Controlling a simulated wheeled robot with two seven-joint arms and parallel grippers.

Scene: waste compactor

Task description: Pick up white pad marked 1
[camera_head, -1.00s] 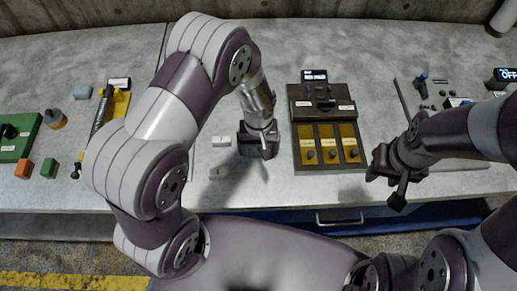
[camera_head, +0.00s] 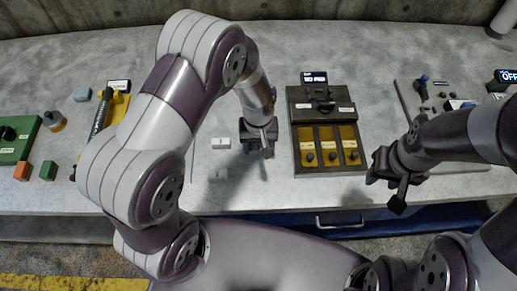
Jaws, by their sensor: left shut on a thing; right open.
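Two small white pads lie on the grey bench left of my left gripper. The farther white pad (camera_head: 221,143) has a dark mark that I cannot read for certain. The nearer white pad (camera_head: 217,174) is pale against the bench and its mark is unclear. My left gripper (camera_head: 261,152) points down over the bench, right of the pads and left of the dark panel. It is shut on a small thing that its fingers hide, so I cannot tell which. My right gripper (camera_head: 383,180) is open and empty at the bench's front, right of the panel.
A dark panel (camera_head: 298,104) with several yellow bays and a small display stands right of my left gripper. A green box (camera_head: 16,150), orange and green blocks and a yellow holder are at left. A tray with small parts lies at right. The bench behind is clear.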

